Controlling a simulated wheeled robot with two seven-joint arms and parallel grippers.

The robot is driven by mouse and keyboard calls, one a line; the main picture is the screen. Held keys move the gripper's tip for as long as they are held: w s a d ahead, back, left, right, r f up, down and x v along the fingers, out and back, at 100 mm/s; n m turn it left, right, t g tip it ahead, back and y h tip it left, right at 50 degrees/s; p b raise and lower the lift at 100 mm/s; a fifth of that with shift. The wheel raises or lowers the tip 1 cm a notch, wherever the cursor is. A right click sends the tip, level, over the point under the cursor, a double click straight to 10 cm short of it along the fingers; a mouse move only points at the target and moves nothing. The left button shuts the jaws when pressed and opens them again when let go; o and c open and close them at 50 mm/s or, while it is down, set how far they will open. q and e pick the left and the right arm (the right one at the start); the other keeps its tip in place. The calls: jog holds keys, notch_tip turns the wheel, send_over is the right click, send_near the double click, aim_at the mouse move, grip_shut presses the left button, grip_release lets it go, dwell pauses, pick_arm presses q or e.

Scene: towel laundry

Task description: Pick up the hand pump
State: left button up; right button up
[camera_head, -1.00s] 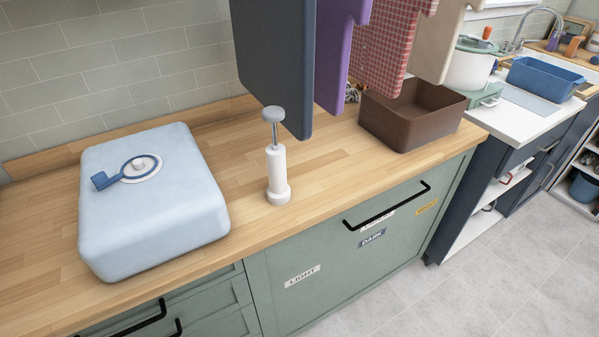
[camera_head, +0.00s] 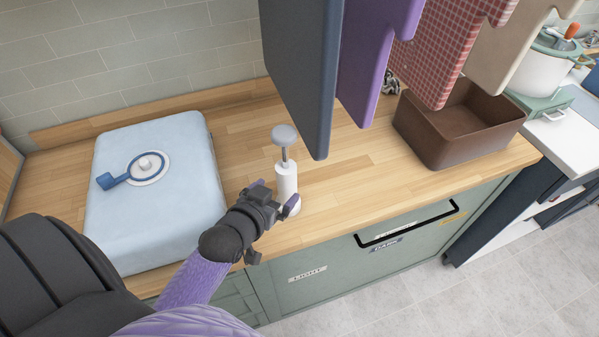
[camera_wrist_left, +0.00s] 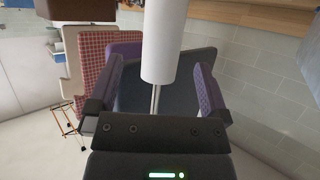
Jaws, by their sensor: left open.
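The hand pump (camera_head: 286,180) stands upright on the wooden counter, with a white body, a thin metal rod and a round grey knob on top. My left gripper (camera_head: 281,203) is open right at the pump's lower body, in front of it. In the left wrist view the pump's white body (camera_wrist_left: 163,40) shows between the two open fingers, and its rod runs down behind the gripper's palm. I cannot tell whether the fingers touch it. The pump's base is partly hidden by the gripper in the head view. My right gripper is not in view.
A pale blue vacuum bag (camera_head: 150,215) with a round valve lies left of the pump. Hanging towels, navy (camera_head: 300,75), purple (camera_head: 365,60) and red-checked (camera_head: 450,60), are close above and behind the pump. A brown bin (camera_head: 450,147) stands to the right. Counter between pump and bin is clear.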

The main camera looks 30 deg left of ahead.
aim_at(282, 186)
pick_arm(q)
jog(key=shift+w+a+f+b, duration=0.15)
jog(key=shift+w+f+b, duration=0.2)
jog(key=shift+f, duration=0.15)
jog(key=b+x, duration=0.1)
jog(key=x, duration=0.4)
jog(key=shift+w+r, duration=0.1)
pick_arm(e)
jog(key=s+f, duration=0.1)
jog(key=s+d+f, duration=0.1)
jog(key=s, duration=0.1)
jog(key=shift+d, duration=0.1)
pick_arm(q)
jog(key=shift+c, duration=0.3)
grip_shut()
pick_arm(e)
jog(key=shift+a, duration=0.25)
